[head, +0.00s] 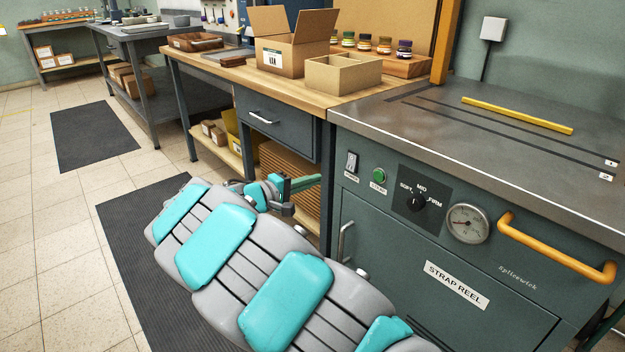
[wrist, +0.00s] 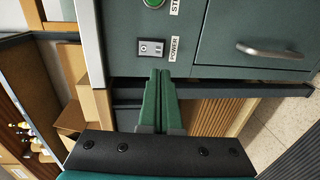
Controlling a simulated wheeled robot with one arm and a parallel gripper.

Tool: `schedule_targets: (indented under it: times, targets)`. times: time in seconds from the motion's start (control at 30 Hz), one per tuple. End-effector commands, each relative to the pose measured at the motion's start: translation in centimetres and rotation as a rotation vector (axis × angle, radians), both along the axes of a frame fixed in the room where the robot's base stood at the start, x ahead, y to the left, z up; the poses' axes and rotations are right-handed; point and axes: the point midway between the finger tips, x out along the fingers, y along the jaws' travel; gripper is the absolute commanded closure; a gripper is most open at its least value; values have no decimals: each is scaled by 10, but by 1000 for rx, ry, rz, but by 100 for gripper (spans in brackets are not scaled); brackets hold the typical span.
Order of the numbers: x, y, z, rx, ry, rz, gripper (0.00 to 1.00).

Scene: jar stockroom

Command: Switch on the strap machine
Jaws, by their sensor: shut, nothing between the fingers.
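The strap machine (head: 376,235) is a dark green cabinet with a steel top, at the right in the head view. Its power switch (head: 351,162) is a small rocker on a pale plate at the left end of the front panel. The switch (wrist: 151,47) also shows in the wrist view, beside a POWER label; I cannot tell which way it is set. My gripper (head: 319,181) is shut and empty, left of and a little below the switch in the head view. In the wrist view, my green fingertips (wrist: 160,75) are just below the switch plate, apparently apart from it.
A green button (head: 379,174), a SOFT-MID-FIRM knob (head: 416,202), a gauge (head: 467,223) and a yellow handle (head: 555,248) share the panel. A wooden-topped bench (head: 225,75) with an open carton (head: 286,50) adjoins at left. Dark mats (head: 150,225) lie on the tiled floor.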

Motion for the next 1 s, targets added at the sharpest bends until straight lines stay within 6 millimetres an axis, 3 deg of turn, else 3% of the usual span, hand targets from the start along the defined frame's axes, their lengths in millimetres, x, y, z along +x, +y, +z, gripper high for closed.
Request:
schedule_targets:
  times: [0.3,0.5,0.7,1.0]
  targets:
    - [36,-53,-8,0,1,-6,100]
    - [54,-76,-13,2,3,-3,100]
    - [63,-87,-15,0,2,-2,100]
    - [64,-89,-15,0,0,-2,100]
